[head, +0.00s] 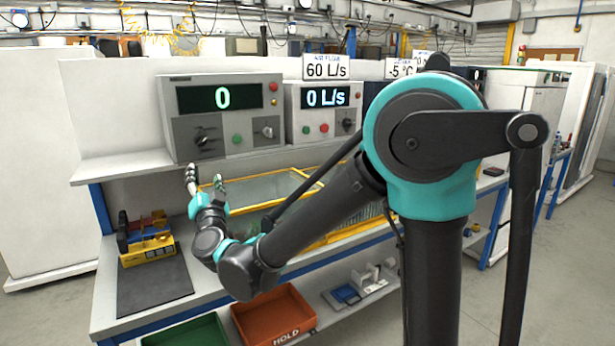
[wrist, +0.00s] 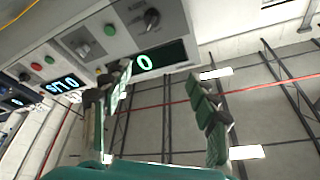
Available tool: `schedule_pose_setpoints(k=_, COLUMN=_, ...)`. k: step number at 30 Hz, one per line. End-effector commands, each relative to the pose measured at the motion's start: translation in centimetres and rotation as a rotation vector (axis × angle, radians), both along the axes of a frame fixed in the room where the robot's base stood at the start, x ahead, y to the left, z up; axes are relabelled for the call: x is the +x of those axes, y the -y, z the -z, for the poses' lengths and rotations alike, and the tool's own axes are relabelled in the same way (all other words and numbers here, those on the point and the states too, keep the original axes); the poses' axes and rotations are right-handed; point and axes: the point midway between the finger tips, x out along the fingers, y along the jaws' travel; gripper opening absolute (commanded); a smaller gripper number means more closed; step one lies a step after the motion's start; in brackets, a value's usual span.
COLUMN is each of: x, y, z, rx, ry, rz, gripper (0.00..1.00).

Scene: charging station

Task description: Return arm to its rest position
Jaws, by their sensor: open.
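My gripper (head: 205,180) is raised over the workbench in the head view, in front of the left control box (head: 222,115), which reads 0. Its two fingers point up and stand apart with nothing between them. In the wrist view my gripper (wrist: 165,105) shows its two fingers spread, with the box's 0 display and the ceiling behind. In that view the left finger overlaps the lower edge of the box; I cannot tell whether they touch. My arm reaches from the right side of the head view down to the bench.
A second box (head: 325,110) reads 0 L/s. The floor at right is open.

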Motion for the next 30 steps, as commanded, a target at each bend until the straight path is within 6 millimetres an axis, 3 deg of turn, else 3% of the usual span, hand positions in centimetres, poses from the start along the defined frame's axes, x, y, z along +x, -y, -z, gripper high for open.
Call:
schedule_pose_setpoints(k=8, x=1.5, y=2.8, z=0.4, rx=-0.098, ry=0.006, rz=-0.071, gripper=0.59)
schedule_pose_setpoints(k=14, x=2.4, y=6.6, z=2.6, rx=-0.238, ry=-0.029, rz=-0.143, gripper=0.59)
schedule_pose_setpoints(k=17, x=2.6, y=9.9, z=5.3, rx=-0.348, ry=-0.089, rz=-0.18, gripper=0.59)
schedule_pose_setpoints(k=23, x=1.4, y=18.6, z=13.2, rx=-0.578, ry=-0.311, rz=-0.214, gripper=0.59)
schedule_pose_setpoints(k=30, x=-3.8, y=30.8, z=23.3, rx=-0.778, ry=-0.686, rz=-0.172, gripper=0.59)
